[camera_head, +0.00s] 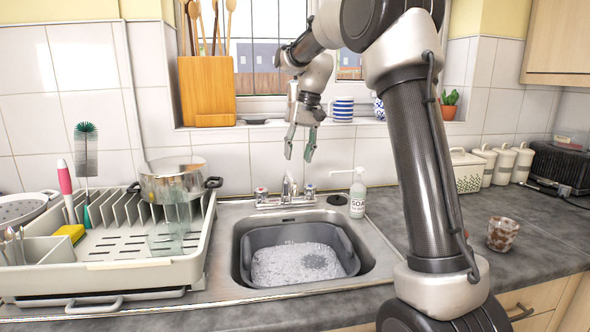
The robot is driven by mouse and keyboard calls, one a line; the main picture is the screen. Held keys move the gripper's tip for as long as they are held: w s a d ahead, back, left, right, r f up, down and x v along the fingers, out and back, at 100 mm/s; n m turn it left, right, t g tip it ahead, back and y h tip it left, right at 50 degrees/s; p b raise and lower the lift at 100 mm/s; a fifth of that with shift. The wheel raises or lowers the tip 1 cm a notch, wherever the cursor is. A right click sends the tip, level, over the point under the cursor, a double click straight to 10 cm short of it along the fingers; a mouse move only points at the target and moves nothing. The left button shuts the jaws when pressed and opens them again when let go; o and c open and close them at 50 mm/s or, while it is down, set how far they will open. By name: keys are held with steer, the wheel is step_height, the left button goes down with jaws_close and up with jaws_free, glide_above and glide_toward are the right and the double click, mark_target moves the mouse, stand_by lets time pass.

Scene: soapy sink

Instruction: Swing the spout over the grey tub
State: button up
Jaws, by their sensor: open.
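The tap with its spout (289,186) stands behind the sink, between two cross-shaped handles. The spout is small in the picture, and I cannot tell exactly which way its end points. The grey tub (354,263) sits in the sink basin in front of the tap and holds white suds, with a darker round patch to the right. My gripper (299,153) hangs down above the tap, in front of the window sill and tiles. Its two fingers are apart with nothing between them. It appears clear of the spout.
A soap bottle (357,195) stands right of the tap. A dish rack (150,270) with a steel pot (172,182), a glass and brushes fills the left. A stained cup (502,234) stands on the right worktop. Canisters line the back right.

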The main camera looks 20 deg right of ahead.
steer(key=r, duration=0.4)
steer(key=shift+s+d+r, duration=0.1)
steer(key=shift+d+r, duration=0.05)
steer(key=shift+d, duration=0.25)
steer(key=s+d+f+t, duration=0.1)
steer(key=s+f, duration=0.1)
steer(key=s, duration=0.9)
steer(key=s+d+f+n+t+h, duration=0.1)
steer(key=s+f, duration=0.2)
steer(key=s, duration=0.9)
steer(key=s+d+f+n+t+h, duration=0.1)
steer(key=s+f+t, duration=0.1)
steer(key=s, duration=0.9)
steer(key=shift+s+d+f, duration=0.2)
steer(key=shift+s+f, duration=0.1)
steer(key=shift+s, duration=0.05)
